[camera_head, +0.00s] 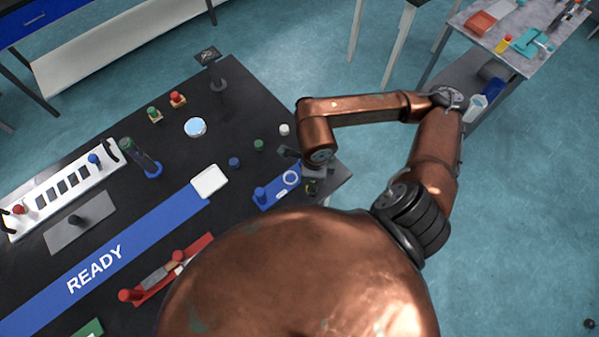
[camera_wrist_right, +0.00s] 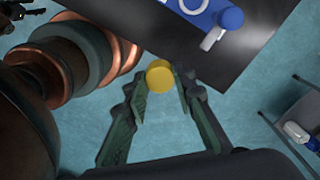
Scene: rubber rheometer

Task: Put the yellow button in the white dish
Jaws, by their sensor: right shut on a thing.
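The yellow button (camera_wrist_right: 160,76) is a small round disc between the fingertips of my right gripper (camera_wrist_right: 161,88) in the right wrist view. The gripper is shut on it. In the head view my right gripper (camera_head: 312,186) is at the table's right corner, beside the blue block with a white ring; the button cannot be made out there. The white dish (camera_head: 209,181) looks square and shallow and lies on the blue strip, left of my gripper and apart from it. Its inside looks empty. My left gripper is not in view.
The blue block (camera_head: 264,199) lies between my right gripper and the dish. Small blue (camera_head: 234,162), green (camera_head: 259,145) and white (camera_head: 284,129) pieces stand nearby. A round pale-blue dish (camera_head: 195,127) is farther back.

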